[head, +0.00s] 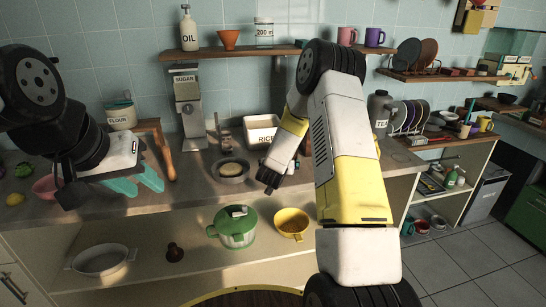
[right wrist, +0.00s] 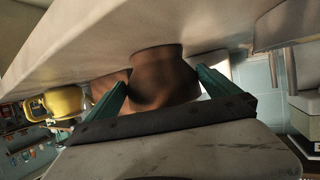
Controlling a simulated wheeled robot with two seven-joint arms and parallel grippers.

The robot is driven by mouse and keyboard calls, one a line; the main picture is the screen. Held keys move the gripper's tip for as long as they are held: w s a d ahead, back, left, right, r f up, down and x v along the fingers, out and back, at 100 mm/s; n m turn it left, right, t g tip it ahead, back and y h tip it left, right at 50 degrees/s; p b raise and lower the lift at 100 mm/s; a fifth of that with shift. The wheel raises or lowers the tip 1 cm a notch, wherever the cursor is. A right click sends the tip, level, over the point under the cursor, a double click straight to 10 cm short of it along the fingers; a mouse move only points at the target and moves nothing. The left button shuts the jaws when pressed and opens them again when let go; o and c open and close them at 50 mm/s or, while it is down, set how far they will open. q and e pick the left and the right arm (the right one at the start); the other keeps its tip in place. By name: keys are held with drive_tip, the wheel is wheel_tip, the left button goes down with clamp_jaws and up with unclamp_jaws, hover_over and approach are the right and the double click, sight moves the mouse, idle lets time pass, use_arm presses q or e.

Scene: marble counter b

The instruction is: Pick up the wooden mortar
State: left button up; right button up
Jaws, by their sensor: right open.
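The wooden mortar (right wrist: 162,78) is a dark brown, rounded body with a narrower waist. In the right wrist view it lies between the two teal fingers of my right gripper (right wrist: 160,92). The fingers are open on either side of it; contact cannot be made out. The mortar's lower part in that picture is hidden by the gripper's body. In the head view my right arm covers part of the counter, and I cannot make out the mortar or the right fingers there. My left gripper (head: 138,184) has its teal fingers apart, empty, over the counter's left part.
A small pan (head: 231,171), a rice box (head: 262,131) and a sugar dispenser (head: 190,108) stand on the counter. A green-lidded pot (head: 237,228), a yellow colander (head: 291,222), a white dish (head: 102,261) and a small brown item (head: 173,253) are on the shelf below.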

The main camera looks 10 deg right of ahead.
drive_tip(key=x, duration=0.4)
drive_tip(key=shift+w+f, duration=0.15)
drive_tip(key=shift+w, duration=0.05)
drive_tip(key=shift+c, duration=0.4)
drive_tip(key=c, duration=1.1)
drive_tip(key=shift+c, duration=1)
drive_tip(key=shift+r, duration=0.2)
